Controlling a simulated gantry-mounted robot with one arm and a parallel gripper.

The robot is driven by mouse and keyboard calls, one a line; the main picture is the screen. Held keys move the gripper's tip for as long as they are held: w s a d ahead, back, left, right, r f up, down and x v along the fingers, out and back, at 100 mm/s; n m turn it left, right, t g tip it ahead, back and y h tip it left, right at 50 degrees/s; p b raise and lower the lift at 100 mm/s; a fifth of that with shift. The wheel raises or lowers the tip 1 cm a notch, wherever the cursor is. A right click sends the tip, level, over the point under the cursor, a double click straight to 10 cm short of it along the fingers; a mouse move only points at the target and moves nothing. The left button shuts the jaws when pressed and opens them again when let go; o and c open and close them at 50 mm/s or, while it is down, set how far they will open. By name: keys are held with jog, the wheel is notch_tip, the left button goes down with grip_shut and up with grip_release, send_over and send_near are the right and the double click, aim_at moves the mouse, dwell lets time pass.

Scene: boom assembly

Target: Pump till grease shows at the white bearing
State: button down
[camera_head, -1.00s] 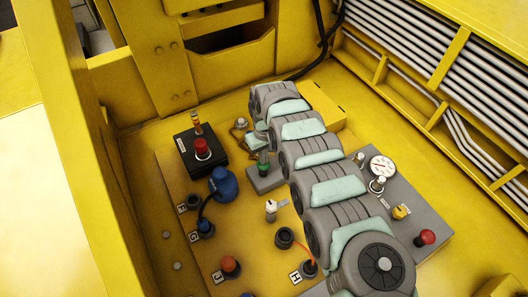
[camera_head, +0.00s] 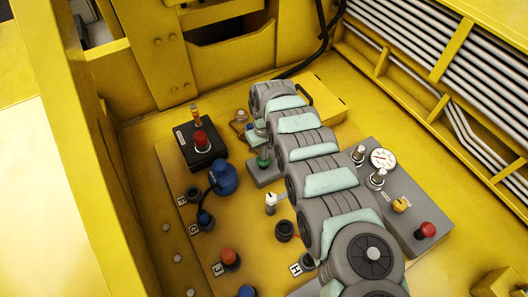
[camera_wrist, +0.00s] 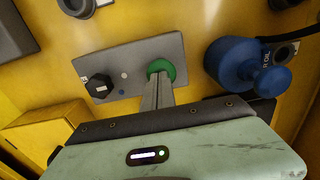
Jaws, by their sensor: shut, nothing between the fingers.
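My gripper (camera_wrist: 157,92) shows in the wrist view, its fingers together and pointing at a green round part (camera_wrist: 160,66) on a grey plate (camera_wrist: 122,52). The fingertips overlap the green part in the picture; I cannot tell whether they touch it. I see no clear grease.
A blue bottle-like part (camera_head: 223,177) with a dark hose stands left, behind it a black box with a red button (camera_head: 201,142). A black knob (camera_wrist: 98,86) is on the grey plate. A gauge panel (camera_head: 383,158) lies right of my arm. Yellow walls enclose the deck.

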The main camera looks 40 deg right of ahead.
notch_tip(320, 180, up, 5)
jog(key=p, duration=0.4)
jog(key=shift+w+d+r+b, duration=0.1)
jog(key=shift+r+b, duration=0.05)
jog(key=shift+b, duration=0.3)
notch_tip(320, 180, up, 9)
jog(key=b, duration=0.1)
dwell(0.7)
